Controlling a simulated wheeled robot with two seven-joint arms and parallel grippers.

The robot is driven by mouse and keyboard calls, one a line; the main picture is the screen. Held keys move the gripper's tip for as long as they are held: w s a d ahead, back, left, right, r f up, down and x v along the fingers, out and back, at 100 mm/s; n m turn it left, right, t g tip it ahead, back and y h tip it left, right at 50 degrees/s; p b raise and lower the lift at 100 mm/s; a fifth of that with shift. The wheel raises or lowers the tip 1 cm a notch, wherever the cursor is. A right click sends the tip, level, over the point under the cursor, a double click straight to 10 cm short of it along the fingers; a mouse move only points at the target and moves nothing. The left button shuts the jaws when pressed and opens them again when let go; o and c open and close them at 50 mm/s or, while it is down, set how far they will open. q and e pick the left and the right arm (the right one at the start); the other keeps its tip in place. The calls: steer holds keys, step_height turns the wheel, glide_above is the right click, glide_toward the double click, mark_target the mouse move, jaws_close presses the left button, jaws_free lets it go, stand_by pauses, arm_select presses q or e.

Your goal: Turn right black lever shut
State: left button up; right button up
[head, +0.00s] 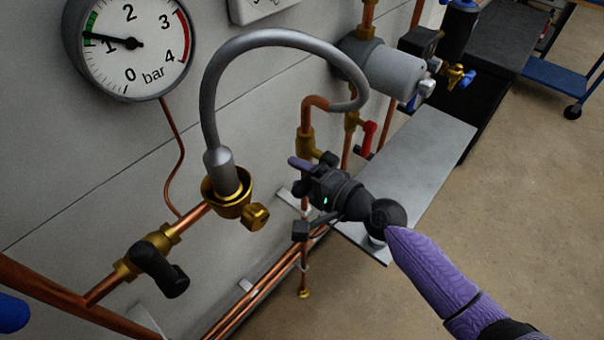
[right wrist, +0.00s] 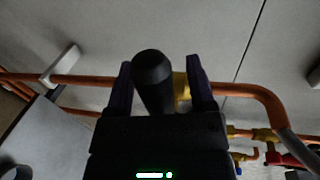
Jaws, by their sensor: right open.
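The right black lever (right wrist: 152,80) shows in the right wrist view between the two purple fingers of my right gripper (right wrist: 160,85). It points toward the camera, with its brass valve (right wrist: 182,86) behind it. A gap shows on its right side; I cannot tell whether the left finger touches it. In the head view my right gripper (head: 297,196) is open at the brass-and-copper fitting right of the grey hose, and largely hides the lever. Another black lever (head: 160,268) sits on a brass valve at the lower left, away from my gripper. My left gripper is not in view.
A grey hose (head: 285,40) arches above my right gripper. A gauge (head: 130,45) hangs upper left, its needle by the green band. A red lever (head: 368,138) and a grey cylinder (head: 385,75) stand to the right, above a grey shelf (head: 425,150).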

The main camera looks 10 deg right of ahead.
steer(key=v, duration=1)
steer(key=shift+b, duration=0.3)
